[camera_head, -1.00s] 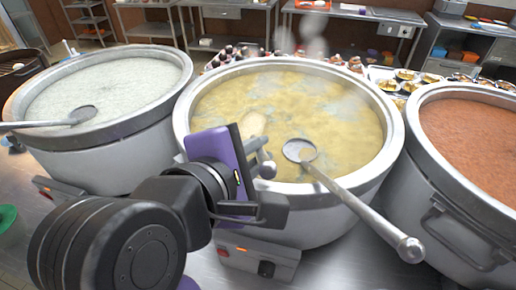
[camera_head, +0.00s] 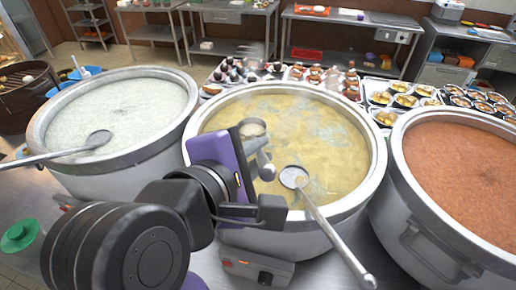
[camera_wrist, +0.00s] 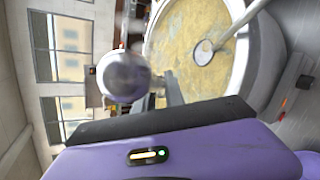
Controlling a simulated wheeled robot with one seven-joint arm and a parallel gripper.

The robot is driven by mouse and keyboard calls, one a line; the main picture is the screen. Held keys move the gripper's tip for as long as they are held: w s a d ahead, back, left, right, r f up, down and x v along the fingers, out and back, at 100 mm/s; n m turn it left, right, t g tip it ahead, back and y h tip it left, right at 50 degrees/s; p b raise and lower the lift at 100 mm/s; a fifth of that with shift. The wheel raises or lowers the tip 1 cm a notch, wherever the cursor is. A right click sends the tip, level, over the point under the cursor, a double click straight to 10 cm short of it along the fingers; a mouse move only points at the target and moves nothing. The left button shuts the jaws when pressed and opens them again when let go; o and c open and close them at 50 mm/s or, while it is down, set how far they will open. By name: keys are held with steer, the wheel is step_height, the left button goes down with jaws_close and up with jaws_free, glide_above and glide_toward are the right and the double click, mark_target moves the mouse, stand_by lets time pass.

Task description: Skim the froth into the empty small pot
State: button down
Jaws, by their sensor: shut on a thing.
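The middle stockpot (camera_head: 374,178) holds yellowish broth with pale grey froth patches (camera_head: 300,108). I cannot make out an empty small pot.
A stockpot of white congee (camera_head: 60,165) with a ladle (camera_head: 97,139) stands left; one of reddish-brown congee (camera_head: 412,226) stands right. A green container (camera_head: 20,236) sits at far left. Trays of small bowls (camera_head: 400,92) lie behind. Metal tables (camera_head: 345,16) line the back.

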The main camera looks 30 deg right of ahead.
step_height(320, 180, up, 2)
steer(key=shift+r+p, duration=0.25)
steer(key=shift+p, duration=0.35)
steer(key=shift+r, duration=1.45)
